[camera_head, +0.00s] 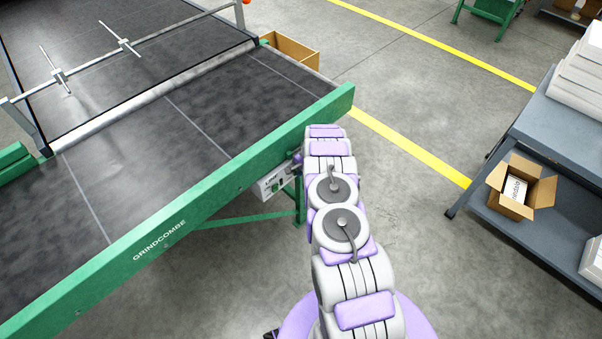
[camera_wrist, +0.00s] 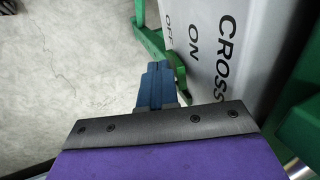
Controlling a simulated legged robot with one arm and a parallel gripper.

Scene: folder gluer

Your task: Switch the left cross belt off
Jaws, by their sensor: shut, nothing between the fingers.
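A pale grey control box (camera_head: 270,186) hangs under the green side rail of the belt machine. In the wrist view the box (camera_wrist: 212,45) fills the upper right, with the printed words CROSS, ON and OFF turned sideways. No switch lever shows clearly there. My gripper (camera_wrist: 155,72) has blue fingers, shut and empty, just left of the lettered face; I cannot tell whether they touch anything. In the head view my arm reaches to the box's right side and mostly hides the gripper.
The green rail (camera_head: 185,220) marked GRINDCOMBE edges the dark belt (camera_head: 150,110). A green leg and brace stand below the box. An open carton (camera_head: 520,188) sits on a grey shelf cart (camera_head: 560,215) at right. The floor between is clear.

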